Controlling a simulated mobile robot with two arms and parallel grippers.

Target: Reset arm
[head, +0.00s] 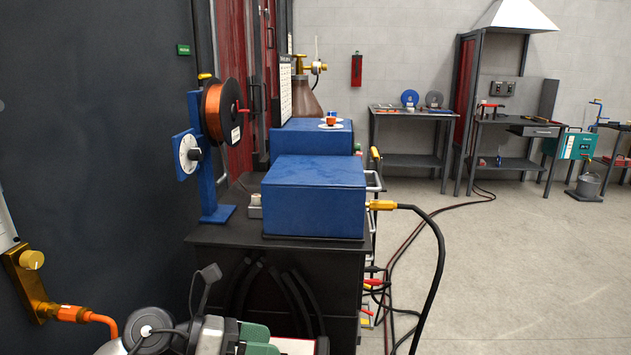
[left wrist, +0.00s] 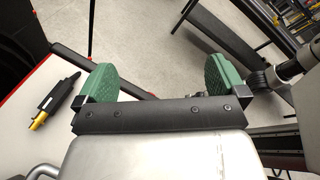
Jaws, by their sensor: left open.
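My left gripper (head: 256,341) shows at the bottom of the head view, low in front of the dark cabinet (head: 290,262), with its green finger pads partly cut off by the frame. In the left wrist view the left gripper (left wrist: 160,78) has its two green fingers wide apart. Nothing is held between them; grey floor shows through the gap. My right gripper is in neither view.
Blue boxes (head: 314,200) and a wire spool stand (head: 213,150) sit on the cabinet. A black cable (head: 440,260) hangs at its right. An orange hose (head: 102,320) is at lower left. A black-and-yellow tool (left wrist: 52,102) lies on a white surface. Floor at right is mostly clear.

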